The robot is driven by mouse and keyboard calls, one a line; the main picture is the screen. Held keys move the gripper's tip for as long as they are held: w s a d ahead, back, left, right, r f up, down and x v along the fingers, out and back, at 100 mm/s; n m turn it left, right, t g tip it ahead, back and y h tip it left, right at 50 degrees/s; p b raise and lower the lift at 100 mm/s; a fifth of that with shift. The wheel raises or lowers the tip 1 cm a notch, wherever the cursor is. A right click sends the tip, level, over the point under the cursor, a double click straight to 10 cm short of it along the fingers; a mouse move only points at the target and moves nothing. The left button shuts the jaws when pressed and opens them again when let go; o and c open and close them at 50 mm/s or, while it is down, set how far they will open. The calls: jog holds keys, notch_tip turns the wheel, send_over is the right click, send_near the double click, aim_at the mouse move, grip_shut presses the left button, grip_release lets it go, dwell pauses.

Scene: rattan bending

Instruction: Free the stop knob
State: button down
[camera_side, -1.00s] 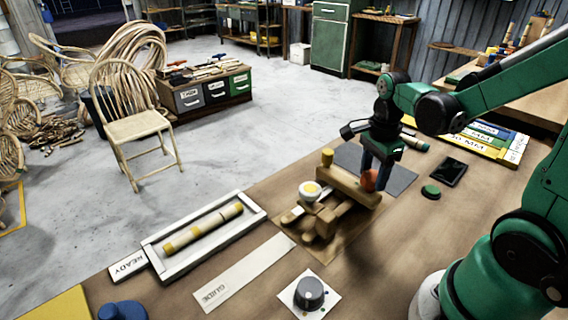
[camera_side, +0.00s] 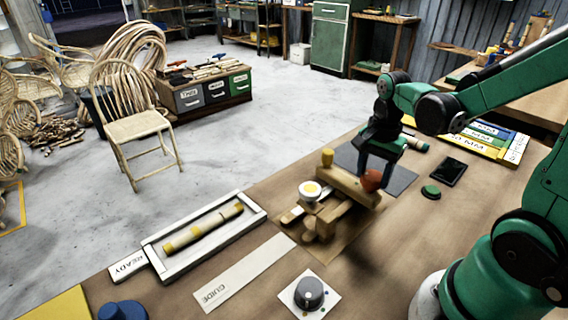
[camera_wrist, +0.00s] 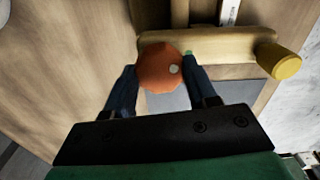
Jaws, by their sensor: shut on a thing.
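The stop knob is a round orange-red knob (camera_side: 371,180) at the right end of the wooden bending jig (camera_side: 345,190). In the wrist view the knob (camera_wrist: 161,68) has a pale dot on its right side. My gripper (camera_side: 374,178) is shut on the knob from above; in the wrist view its two dark fingers (camera_wrist: 160,80) sit on either side of it. The jig's wooden bar (camera_wrist: 225,47) runs right from the knob to a yellow peg (camera_wrist: 279,62). A white cup-like piece with a yellow centre (camera_side: 310,190) sits on the jig's left part.
A white tray (camera_side: 150,252) with a yellow-banded rod (camera_side: 203,229) lies to the left, beside a guide strip (camera_side: 240,272). A grey dial (camera_side: 309,293) is at the front. A green button (camera_side: 431,192) and black phone-like slab (camera_side: 448,172) lie to the right.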

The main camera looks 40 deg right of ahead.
aim_at(373, 175)
jog(key=n, duration=1.2)
dwell(0.5)
jog(key=shift+c, duration=1.3)
grip_release()
jog(key=shift+r, duration=2.85)
